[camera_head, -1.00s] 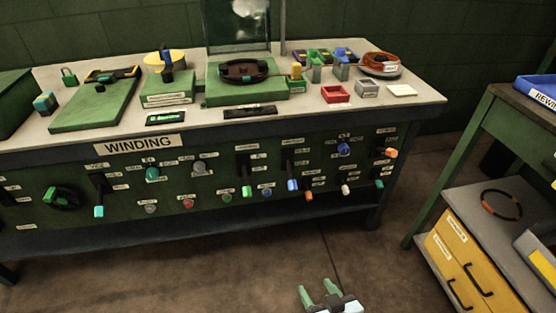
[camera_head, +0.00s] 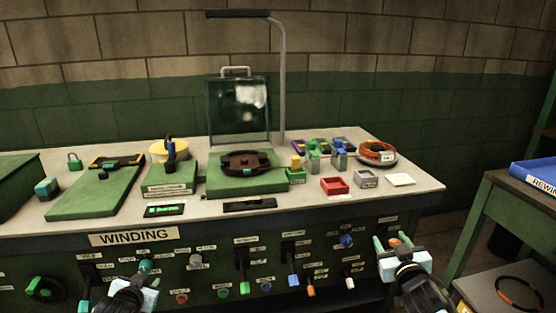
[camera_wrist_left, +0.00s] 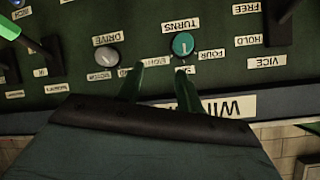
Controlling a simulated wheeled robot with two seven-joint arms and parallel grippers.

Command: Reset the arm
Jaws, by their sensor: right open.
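My left gripper (camera_head: 138,281) is in front of the control panel, at the lower left of the head view. In the left wrist view its two green fingers (camera_wrist_left: 158,82) stand apart with nothing between them. The teal TURNS knob (camera_wrist_left: 183,44) shows just beyond the fingertips, with the grey DRIVE knob (camera_wrist_left: 107,57) to its left. I cannot tell whether a fingertip touches the panel. My right gripper (camera_head: 394,246) is in front of the panel's right end, its fingers pointing up and apart, empty.
The WINDING bench (camera_head: 300,215) carries green fixtures, a coil in a dish (camera_head: 376,153), a red bin (camera_head: 334,186) and a clear upright guard (camera_head: 238,110). Levers and knobs stick out of the panel below. A side table with a blue tray (camera_head: 537,175) stands at the right.

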